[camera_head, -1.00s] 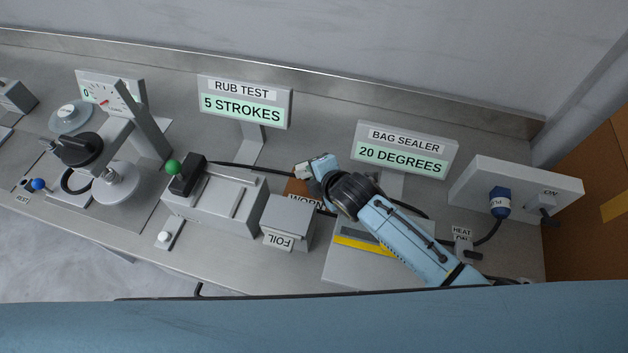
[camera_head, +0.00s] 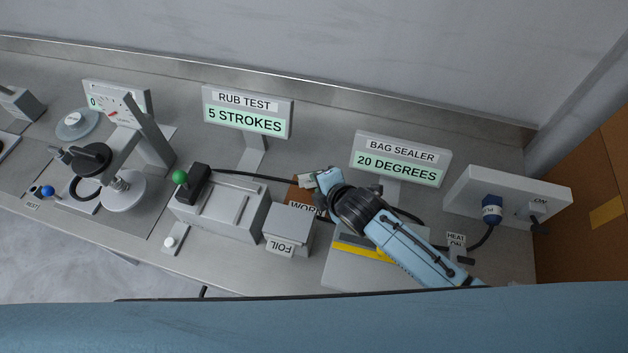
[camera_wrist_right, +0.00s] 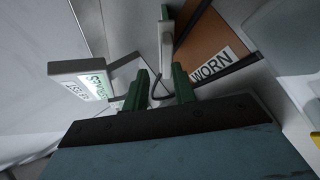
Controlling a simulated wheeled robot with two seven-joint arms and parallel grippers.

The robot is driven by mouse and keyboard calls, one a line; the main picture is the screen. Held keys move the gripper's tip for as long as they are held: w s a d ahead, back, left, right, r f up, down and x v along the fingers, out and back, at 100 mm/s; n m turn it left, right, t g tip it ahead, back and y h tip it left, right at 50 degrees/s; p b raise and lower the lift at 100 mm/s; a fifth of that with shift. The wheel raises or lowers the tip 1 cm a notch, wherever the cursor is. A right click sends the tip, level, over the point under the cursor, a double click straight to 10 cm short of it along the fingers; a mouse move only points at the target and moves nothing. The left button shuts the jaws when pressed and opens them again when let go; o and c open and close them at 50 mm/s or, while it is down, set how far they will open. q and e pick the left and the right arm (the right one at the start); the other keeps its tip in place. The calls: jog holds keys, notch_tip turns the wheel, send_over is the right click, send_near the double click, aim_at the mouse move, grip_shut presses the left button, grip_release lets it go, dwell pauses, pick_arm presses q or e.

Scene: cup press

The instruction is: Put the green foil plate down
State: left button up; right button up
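A pale grey plate-like piece (camera_wrist_right: 166,46) with a green end shows just beyond my right fingertips in the right wrist view. It overlaps the edge of the brown WORN pad (camera_wrist_right: 215,32). In the head view a small pale piece (camera_head: 308,181) shows beside my right gripper (camera_head: 318,180), near the back of the WORN pad (camera_head: 301,195). My right gripper's dark green fingers (camera_wrist_right: 161,84) are apart, with a dark cable visible between them. I cannot tell whether the piece touches the fingers or what it rests on. My left gripper is not in view.
The grey FOIL box (camera_head: 289,222) stands in front of the WORN pad. The rub tester (camera_head: 221,205) with a green knob is to its left. The bag sealer (camera_head: 350,265) lies under my right arm. The 20 DEGREES display (camera_head: 400,158) stands behind.

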jog(key=p+v, duration=0.2)
jog(key=v, duration=0.3)
notch_tip(320, 180, up, 8)
jog(key=s, duration=0.2)
jog(key=shift+d, duration=0.45)
jog(key=shift+s+f, duration=0.1)
